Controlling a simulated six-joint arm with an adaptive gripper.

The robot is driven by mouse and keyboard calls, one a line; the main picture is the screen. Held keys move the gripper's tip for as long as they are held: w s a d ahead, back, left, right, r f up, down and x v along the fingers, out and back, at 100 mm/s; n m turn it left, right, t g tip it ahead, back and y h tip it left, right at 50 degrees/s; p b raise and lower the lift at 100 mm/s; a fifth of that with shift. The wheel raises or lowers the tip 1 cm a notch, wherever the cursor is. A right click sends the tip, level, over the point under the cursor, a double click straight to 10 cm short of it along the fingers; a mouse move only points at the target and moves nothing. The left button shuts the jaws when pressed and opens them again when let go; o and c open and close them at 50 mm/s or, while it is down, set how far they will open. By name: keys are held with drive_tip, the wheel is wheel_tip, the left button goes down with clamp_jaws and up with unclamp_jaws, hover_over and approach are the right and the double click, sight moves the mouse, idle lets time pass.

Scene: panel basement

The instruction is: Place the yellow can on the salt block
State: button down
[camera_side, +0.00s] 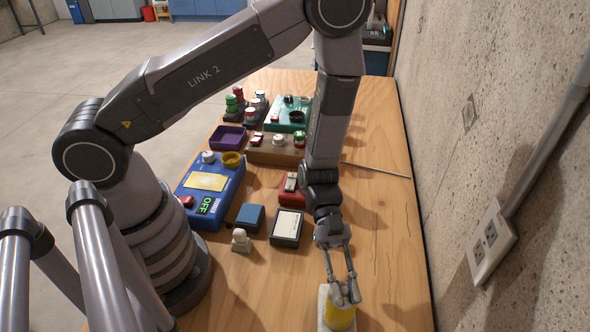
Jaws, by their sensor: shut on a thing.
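The yellow can (340,318) is at the bottom edge of the view, near the front of the wooden table. My gripper (345,297) points down and is shut on the can's top. A whitish block (322,303), which looks like the salt block, shows beside and behind the can. The can is on it or just over it; I cannot tell whether they touch. The lower part of the can and most of the block are cut off by the frame or hidden.
A thin rod (375,169) lies farther back. The concrete wall (500,110) borders the right side.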

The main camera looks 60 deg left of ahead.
drive_tip(key=c, duration=1.1)
unclamp_jaws()
drive_tip(key=shift+f, duration=0.1)
